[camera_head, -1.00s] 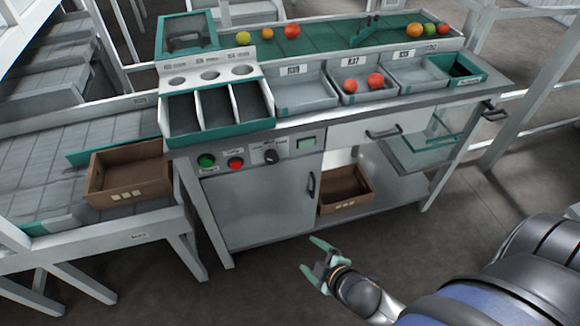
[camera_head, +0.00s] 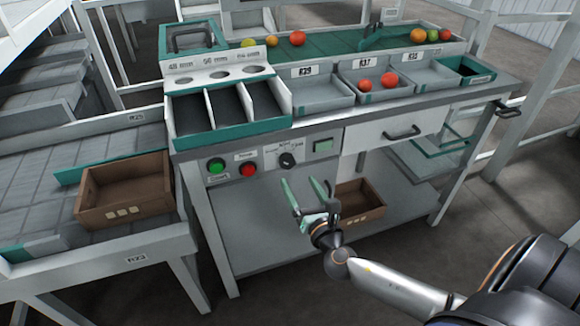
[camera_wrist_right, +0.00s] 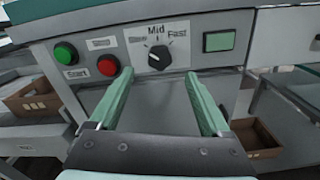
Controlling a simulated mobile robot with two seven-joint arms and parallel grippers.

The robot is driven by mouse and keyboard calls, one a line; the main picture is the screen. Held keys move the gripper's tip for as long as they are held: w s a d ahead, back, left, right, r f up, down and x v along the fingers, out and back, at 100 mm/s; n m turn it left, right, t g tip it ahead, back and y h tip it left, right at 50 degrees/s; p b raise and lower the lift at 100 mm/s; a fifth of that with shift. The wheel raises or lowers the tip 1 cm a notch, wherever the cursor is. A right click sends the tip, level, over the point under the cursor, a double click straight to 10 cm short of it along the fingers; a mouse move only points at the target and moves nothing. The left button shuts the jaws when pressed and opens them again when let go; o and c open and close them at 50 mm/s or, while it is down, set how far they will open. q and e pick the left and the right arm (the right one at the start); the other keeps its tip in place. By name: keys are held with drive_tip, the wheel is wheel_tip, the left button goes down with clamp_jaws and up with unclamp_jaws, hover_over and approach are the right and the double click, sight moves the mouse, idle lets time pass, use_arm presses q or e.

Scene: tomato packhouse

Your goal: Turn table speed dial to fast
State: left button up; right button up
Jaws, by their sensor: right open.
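The black speed dial (camera_head: 287,160) sits on the front control panel of the grading table. In the right wrist view the dial (camera_wrist_right: 158,57) is close, with "Mid" above it, "Fast" at its upper right and a blurred label at its upper left. I cannot tell for certain which mark its pointer faces. My right gripper (camera_head: 304,184) is open and empty, a little below and in front of the dial, not touching it. Its two green fingers (camera_wrist_right: 163,98) point toward the panel, with the dial showing above and between them. My left gripper is out of view.
A green button (camera_wrist_right: 65,53) and a red button (camera_wrist_right: 107,65) are left of the dial; a green display (camera_wrist_right: 219,41) is right of it. A drawer handle (camera_head: 401,132) projects farther right. Brown crates stand at left (camera_head: 125,190) and on the lower shelf (camera_head: 362,204).

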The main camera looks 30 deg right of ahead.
sight(289, 165)
drive_tip(key=x, duration=0.7)
drive_tip(key=shift+w, duration=0.4)
clamp_jaws()
